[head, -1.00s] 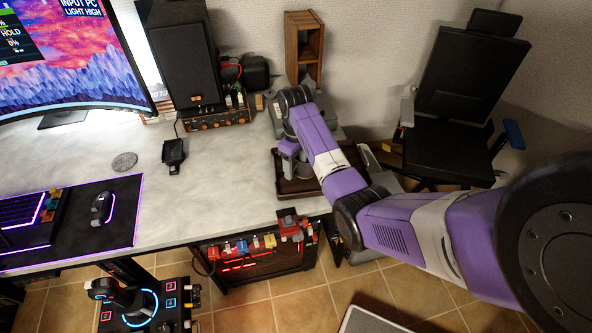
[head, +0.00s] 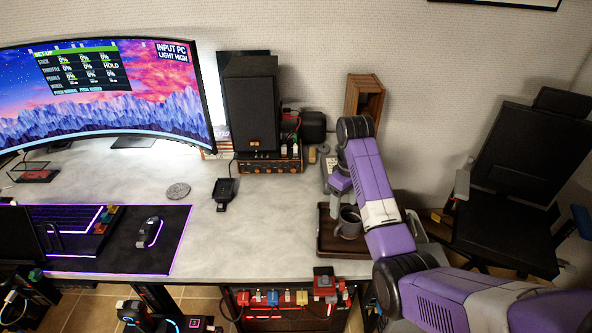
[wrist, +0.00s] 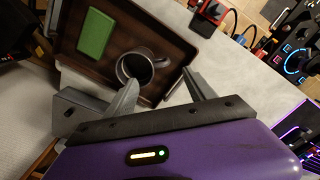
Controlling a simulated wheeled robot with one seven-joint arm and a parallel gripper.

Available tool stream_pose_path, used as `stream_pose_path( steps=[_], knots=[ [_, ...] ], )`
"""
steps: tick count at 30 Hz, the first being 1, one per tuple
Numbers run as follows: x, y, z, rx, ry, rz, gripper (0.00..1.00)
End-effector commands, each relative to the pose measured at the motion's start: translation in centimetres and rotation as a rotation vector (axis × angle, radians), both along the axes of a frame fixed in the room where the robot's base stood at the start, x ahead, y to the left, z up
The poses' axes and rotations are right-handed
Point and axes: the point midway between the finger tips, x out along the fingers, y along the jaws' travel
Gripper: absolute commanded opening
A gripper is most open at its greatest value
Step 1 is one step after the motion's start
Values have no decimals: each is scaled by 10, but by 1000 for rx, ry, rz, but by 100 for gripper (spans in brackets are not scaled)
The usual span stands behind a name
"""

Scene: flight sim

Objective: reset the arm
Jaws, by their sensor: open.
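My arm reaches over the right end of the desk, bent down at the wrist. My gripper (wrist: 160,77) is open in the wrist view, its two grey fingers apart with nothing between them. A dark grey mug (wrist: 140,65) stands upright in a brown tray (wrist: 60,45), just beyond the fingertips. A green block (wrist: 95,34) lies in the tray beside the mug.
A black speaker (head: 251,115) on an amplifier (head: 265,165) and a wooden box (head: 364,98) stand behind. A curved monitor (head: 100,95) fills the left. An office chair (head: 510,190) stands at right. The desk's middle (head: 270,215) is mostly clear.

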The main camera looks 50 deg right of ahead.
Motion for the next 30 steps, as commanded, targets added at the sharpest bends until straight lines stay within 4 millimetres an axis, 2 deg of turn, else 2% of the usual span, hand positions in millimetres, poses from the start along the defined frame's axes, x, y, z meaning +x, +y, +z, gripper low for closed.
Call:
stream_pose_path(
  steps=[7, 10, 13, 16, 19, 23, 27, 30],
  knots=[
    [0, 0, 0, 0, -1, -7, 64],
    [10, -9, 0, -35, -41, -30, 64],
    [32, -28, 10, -117, -143, -67, 64],
    [60, -52, 31, -231, -298, -111, 64],
    [78, -59, 37, -320, -444, -150, 64],
    [96, -41, 37, -409, -639, -178, 64],
    [102, 1, 34, -464, -839, -190, 64],
    [96, 37, 34, -483, -964, -191, 64]
  ],
)
